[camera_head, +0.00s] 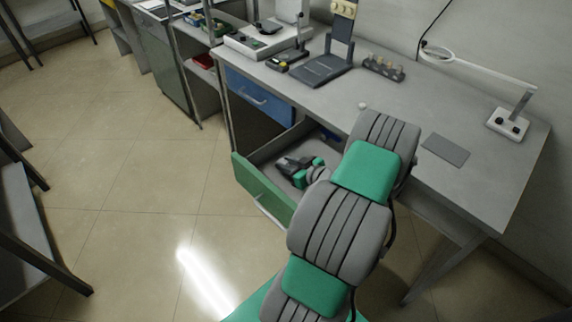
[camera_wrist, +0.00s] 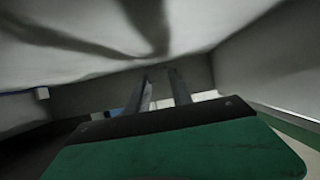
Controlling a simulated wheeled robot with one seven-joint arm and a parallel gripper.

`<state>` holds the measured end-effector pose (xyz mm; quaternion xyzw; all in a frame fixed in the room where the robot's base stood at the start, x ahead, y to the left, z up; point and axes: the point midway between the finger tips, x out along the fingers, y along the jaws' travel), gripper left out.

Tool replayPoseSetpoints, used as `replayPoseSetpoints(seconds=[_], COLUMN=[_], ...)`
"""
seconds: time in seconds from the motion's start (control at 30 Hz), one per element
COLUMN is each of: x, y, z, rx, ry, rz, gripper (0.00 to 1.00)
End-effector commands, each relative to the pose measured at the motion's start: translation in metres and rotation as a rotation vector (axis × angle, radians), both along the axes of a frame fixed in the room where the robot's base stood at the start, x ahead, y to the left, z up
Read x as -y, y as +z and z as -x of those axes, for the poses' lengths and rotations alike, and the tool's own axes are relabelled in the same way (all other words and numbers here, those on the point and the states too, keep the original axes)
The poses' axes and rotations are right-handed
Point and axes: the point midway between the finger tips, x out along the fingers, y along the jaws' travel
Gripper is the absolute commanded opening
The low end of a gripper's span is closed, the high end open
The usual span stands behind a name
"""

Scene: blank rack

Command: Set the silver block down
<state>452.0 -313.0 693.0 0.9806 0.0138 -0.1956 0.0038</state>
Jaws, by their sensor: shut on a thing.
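My gripper (camera_head: 292,167) is low inside the open drawer (camera_head: 258,188) of the desk, near the drawer's floor. In the wrist view its two dark fingers (camera_wrist: 165,86) reach forward with a narrow gap at the tips, shut on the silver block. The block itself does not show clearly in either view; the fingers and the dim light hide it. I cannot tell whether it touches the drawer floor.
The grey desk top (camera_head: 420,111) spans above and right of the open drawer. It carries a ring lamp (camera_head: 509,123), a vial rack (camera_head: 383,68) and a dark stand (camera_head: 322,69). A closed blue drawer (camera_head: 259,97) lies above. The tiled floor at left is clear.

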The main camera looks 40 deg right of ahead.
Motion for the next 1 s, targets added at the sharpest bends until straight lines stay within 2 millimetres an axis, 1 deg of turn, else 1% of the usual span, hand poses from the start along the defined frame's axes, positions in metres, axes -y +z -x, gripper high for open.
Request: replayPoseSetpoints(seconds=[0.3,0.4,0.43,0.6,0.7,0.9,1.0], x=[-0.0001,-0.0001,-0.0002,-0.0002,-0.0002,-0.0002,0.0], y=[-0.0094,-0.0082,-0.0085,-0.0083,-0.0083,-0.0079,-0.0015], z=[-0.0002,-0.0002,0.0,-0.0001,-0.0001,-0.0002,-0.0001], rx=[0.0,0.0,0.0,0.0,0.0,0.0,0.0], ry=[0.0,0.0,0.0,0.0,0.0,0.0,0.0], rz=[0.0,0.0,-0.001,0.0,0.0,0.0,0.0], gripper=[0.0,0.0,0.28,0.42,0.49,0.49,0.49])
